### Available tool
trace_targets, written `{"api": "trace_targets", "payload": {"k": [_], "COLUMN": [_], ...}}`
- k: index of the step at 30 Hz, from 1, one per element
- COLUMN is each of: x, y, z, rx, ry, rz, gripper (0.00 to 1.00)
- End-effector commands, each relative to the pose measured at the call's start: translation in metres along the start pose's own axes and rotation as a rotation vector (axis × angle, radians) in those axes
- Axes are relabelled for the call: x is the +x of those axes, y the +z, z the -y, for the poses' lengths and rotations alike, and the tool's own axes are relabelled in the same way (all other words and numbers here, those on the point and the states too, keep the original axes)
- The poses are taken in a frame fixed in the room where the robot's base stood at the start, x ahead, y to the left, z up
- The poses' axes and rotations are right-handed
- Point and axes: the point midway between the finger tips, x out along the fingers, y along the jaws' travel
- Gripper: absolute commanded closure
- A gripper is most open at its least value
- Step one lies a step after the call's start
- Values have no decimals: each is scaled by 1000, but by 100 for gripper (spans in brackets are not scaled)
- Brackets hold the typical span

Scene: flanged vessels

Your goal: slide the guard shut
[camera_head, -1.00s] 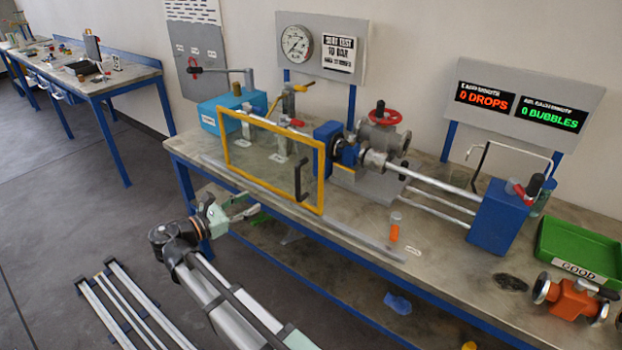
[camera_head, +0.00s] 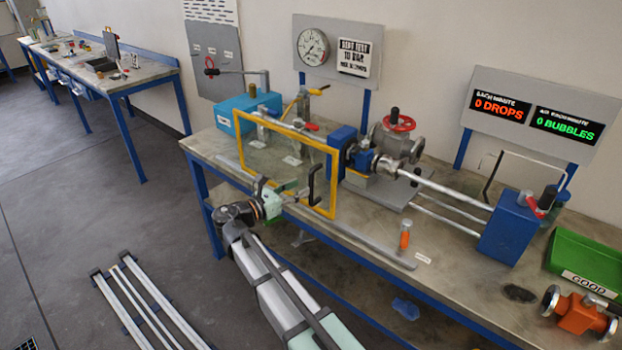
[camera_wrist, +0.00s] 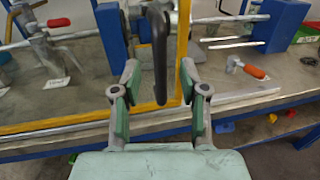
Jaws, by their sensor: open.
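The guard is a yellow frame (camera_head: 333,170) with a clear pane, standing on the long rail (camera_head: 350,238) along the bench's front edge. It covers the left part of the rig, while the valve with the red handwheel (camera_head: 398,123) stands to the right of it. The guard's black upright handle (camera_head: 312,185) is on its right side. In the wrist view the handle (camera_wrist: 160,55) stands upright between and just beyond the fingers. My gripper (camera_wrist: 160,95) is open; in the head view the gripper (camera_head: 300,195) is close in front of the handle. Contact cannot be told.
A blue block (camera_head: 510,228) with rods, a green tray (camera_head: 585,262) and an orange flanged vessel (camera_head: 580,314) are at the right. The bench's blue front edge (camera_head: 360,290) runs below the rail.

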Motion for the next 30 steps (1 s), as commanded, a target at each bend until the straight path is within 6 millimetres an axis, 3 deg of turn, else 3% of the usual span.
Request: {"api": "trace_targets", "payload": {"k": [3,9,23,24,27,30], "x": [22,46,56,56,56,56], "y": [2,1,0,0,0,0], "z": [0,0,0,0,0,0], "rx": [0,1,1,1,1,1], "ry": [-2,0,0,0,0,0], "rz": [0,0,0,0,0,0], "gripper": [57,57,57,71,100,100]}}
